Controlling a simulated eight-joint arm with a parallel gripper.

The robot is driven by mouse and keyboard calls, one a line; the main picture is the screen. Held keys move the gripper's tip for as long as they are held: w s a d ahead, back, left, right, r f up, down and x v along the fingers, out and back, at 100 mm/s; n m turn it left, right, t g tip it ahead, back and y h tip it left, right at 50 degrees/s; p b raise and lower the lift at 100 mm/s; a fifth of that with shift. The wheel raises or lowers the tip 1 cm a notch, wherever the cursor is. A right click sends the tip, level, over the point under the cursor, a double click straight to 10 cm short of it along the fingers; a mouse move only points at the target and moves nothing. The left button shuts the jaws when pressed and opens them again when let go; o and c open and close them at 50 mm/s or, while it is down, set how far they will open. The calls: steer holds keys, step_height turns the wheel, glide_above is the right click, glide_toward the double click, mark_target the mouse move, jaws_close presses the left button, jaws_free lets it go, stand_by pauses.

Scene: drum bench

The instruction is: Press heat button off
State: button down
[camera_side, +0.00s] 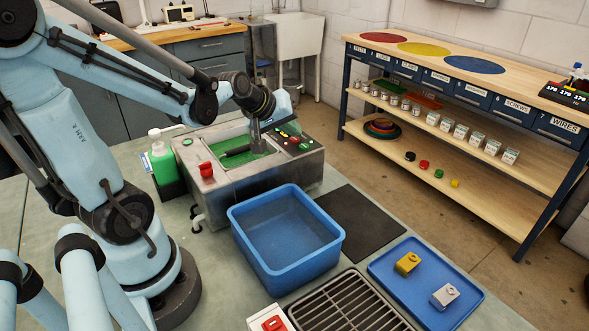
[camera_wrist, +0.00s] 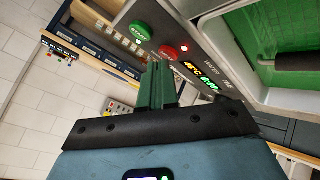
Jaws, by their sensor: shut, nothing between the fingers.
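The machine (camera_side: 240,180) is a metal tank with green inside and a dark control panel (camera_side: 305,143) at its right end. In the wrist view the panel carries a large green button (camera_wrist: 143,31), a red button (camera_wrist: 168,51), a small lit red lamp (camera_wrist: 184,47) and a lit display (camera_wrist: 200,77). No button label is readable. My gripper (camera_wrist: 158,66) is shut and empty, its tips near the red button; I cannot tell whether they touch it. In the side view my gripper (camera_side: 257,145) hangs beside the panel.
A red knob (camera_side: 206,170) sits on the machine's left side, next to a green pump bottle (camera_side: 164,165). A blue bin (camera_side: 285,255) stands in front. A blue tray (camera_side: 427,290) holds a yellow block and a grey block. A dark mat (camera_side: 360,222) lies clear.

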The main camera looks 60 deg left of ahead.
mark_target(291, 140)
steer(key=shift+f, duration=0.15)
stand_by(0.5)
steer(key=shift+r, duration=0.6)
steer(key=shift+r, duration=3)
